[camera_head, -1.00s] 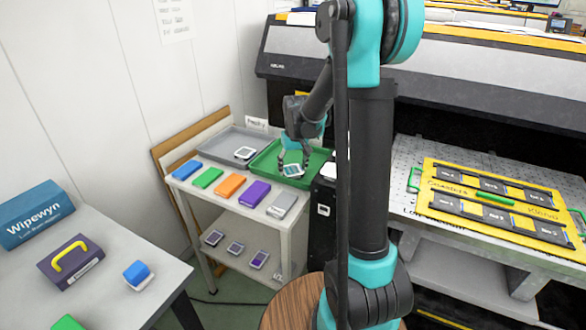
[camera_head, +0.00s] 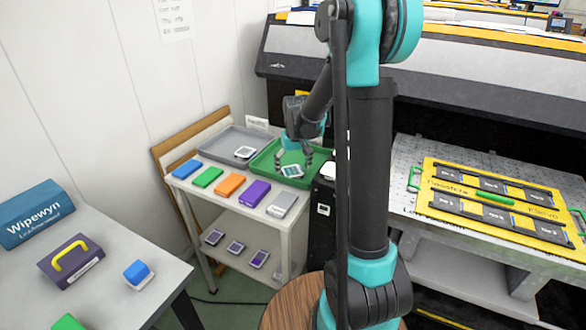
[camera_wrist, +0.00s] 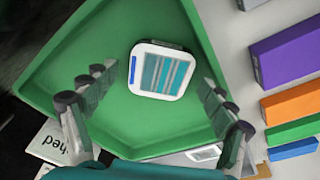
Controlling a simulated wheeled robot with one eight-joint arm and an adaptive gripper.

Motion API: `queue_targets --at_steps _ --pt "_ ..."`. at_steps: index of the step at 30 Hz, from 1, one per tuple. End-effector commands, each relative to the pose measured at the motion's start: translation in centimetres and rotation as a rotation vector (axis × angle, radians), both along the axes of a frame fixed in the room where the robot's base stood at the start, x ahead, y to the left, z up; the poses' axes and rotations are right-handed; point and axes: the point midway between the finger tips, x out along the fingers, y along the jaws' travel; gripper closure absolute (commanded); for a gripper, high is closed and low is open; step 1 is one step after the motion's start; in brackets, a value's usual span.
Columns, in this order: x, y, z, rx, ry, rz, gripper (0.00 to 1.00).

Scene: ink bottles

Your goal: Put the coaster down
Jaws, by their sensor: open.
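The coaster (camera_wrist: 162,71) is a white rounded square with teal stripes and a small blue mark on one side. It lies in the green tray (camera_wrist: 60,72), and in the head view the coaster (camera_head: 292,171) sits near that tray's front edge. My gripper (camera_wrist: 160,88) is open, its fingers spread wide on either side of the coaster and apart from it. In the head view my gripper (camera_head: 294,157) is just above the green tray (camera_head: 263,163).
A grey tray (camera_head: 222,143) with another white coaster (camera_head: 245,153) stands left of the green one. Blue, green, orange, purple (camera_head: 254,194) and grey blocks line the shelf's front. A dark box (camera_head: 322,205) stands close to the green tray's right side.

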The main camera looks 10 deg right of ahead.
Motion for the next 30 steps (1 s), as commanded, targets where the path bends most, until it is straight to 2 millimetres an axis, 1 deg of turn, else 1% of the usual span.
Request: queue_targets --at_steps 5,12,15,18,21,24,30 --pt "-0.4 -0.1 2.3 0.000 0.000 0.000 0.16" --pt "-1.1 -0.2 7.2 0.000 0.000 0.000 0.16" --pt "-1.4 -0.2 9.0 0.000 0.000 0.000 0.16" --pt "-1.6 -0.2 10.3 0.000 0.000 0.000 0.16" --pt "-1.7 -0.3 11.2 0.000 0.000 0.000 0.16" --pt "-1.7 -0.3 11.7 0.000 0.000 0.000 0.16" --pt "-1.8 -0.3 11.8 0.000 0.000 0.000 0.16"
